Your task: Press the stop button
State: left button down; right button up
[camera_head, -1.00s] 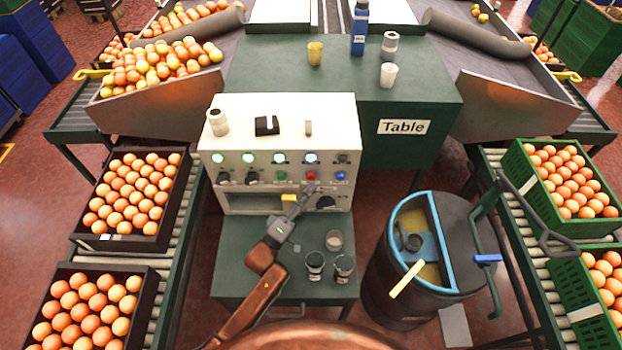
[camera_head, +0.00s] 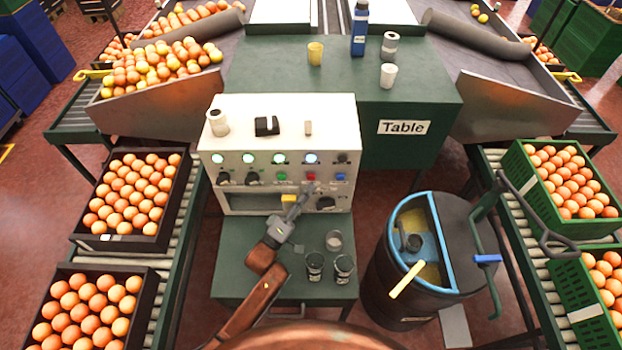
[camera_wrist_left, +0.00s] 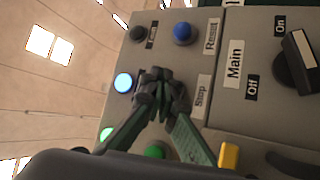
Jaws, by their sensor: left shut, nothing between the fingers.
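The control box (camera_head: 240,135) stands on a green stand, with rows of lights and buttons on its front. The red stop button (camera_head: 311,176) is in the lower row, just above my left gripper's tips. My left gripper (camera_head: 306,190) is shut and empty, its fingers pointing at the panel. In the wrist view my left gripper (camera_wrist_left: 160,85) is in front of the panel beside the "Stop" label (camera_wrist_left: 201,96) and hides the red button. I cannot tell whether the tips touch it. The blue button (camera_wrist_left: 183,33) is by the "Reset" label. My right gripper is out of view.
A black knob (camera_head: 326,203) and a yellow piece (camera_head: 289,198) are low on the panel. Two dark-banded cups (camera_head: 315,266) and another cup stand on the green stand (camera_head: 232,280). A dark barrel (camera_head: 385,285) stands to the right. Crates of oranges (camera_head: 90,242) line both sides.

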pick_arm(q)
jog(key=shift+w, duration=0.15)
dwell(0.3)
jog(key=shift+w, duration=0.25)
